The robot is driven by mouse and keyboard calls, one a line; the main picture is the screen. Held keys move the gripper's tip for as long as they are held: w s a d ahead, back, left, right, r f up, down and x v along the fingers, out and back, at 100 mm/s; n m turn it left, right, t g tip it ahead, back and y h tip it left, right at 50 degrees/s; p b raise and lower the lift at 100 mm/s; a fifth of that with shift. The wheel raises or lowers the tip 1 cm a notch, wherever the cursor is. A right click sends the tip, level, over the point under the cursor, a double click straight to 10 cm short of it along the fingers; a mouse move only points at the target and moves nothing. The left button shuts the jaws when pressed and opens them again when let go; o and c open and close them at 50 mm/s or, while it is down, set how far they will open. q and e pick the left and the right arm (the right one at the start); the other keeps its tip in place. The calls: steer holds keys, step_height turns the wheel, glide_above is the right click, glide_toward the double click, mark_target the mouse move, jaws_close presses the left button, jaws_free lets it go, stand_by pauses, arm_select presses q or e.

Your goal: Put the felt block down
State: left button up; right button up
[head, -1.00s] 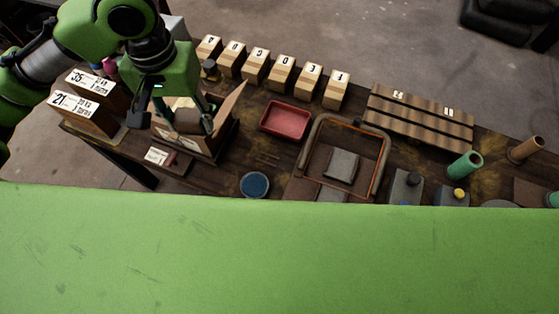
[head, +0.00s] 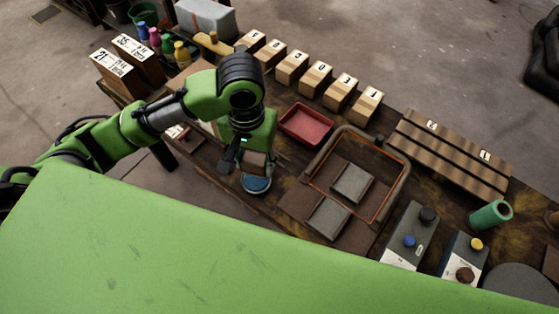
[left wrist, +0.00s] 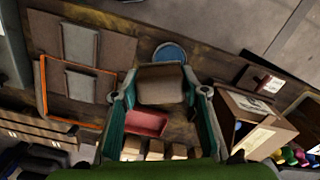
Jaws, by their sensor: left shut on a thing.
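My left gripper (head: 252,153) is shut on a brown block (head: 255,165), which I take to be the felt block. In the left wrist view the block (left wrist: 161,85) sits between the two green fingers. The pad is partly covered by the block and gripper there. The gap beneath the block cannot be judged exactly. My right gripper is not in view.
A red tray (head: 306,123) lies right of the gripper. An orange-edged frame (head: 372,213) surrounds a grey slab (head: 352,183); another grey slab (head: 327,218) lies nearer. Numbered wooden blocks (head: 292,66) stand behind. An open cardboard box (left wrist: 250,125) shows in the left wrist view.

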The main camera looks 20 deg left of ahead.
arm_select(q)
steer(key=shift+s+d+f, duration=0.15)
steer(key=shift+f, duration=0.4)
steer(key=shift+s+d+f, duration=0.1)
steer(key=shift+f, duration=0.45)
steer(key=shift+w+f, duration=0.25)
steer(key=w+f, duration=0.3)
steer(key=w, duration=0.1)
steer(key=w+f, duration=0.3)
steer(key=w, duration=0.1)
steer(key=w+f+p, duration=0.1)
steer(key=w+f, duration=0.2)
steer(key=w, duration=0.2)
steer(key=shift+d+f, duration=0.1)
steer(key=shift+d, duration=0.3)
steer(key=shift+w+f, duration=0.15)
steer(key=shift+f, duration=0.05)
step_height(320, 180, down, 3)
steer(key=shift+p, duration=0.4)
steer(key=shift+f, duration=0.15)
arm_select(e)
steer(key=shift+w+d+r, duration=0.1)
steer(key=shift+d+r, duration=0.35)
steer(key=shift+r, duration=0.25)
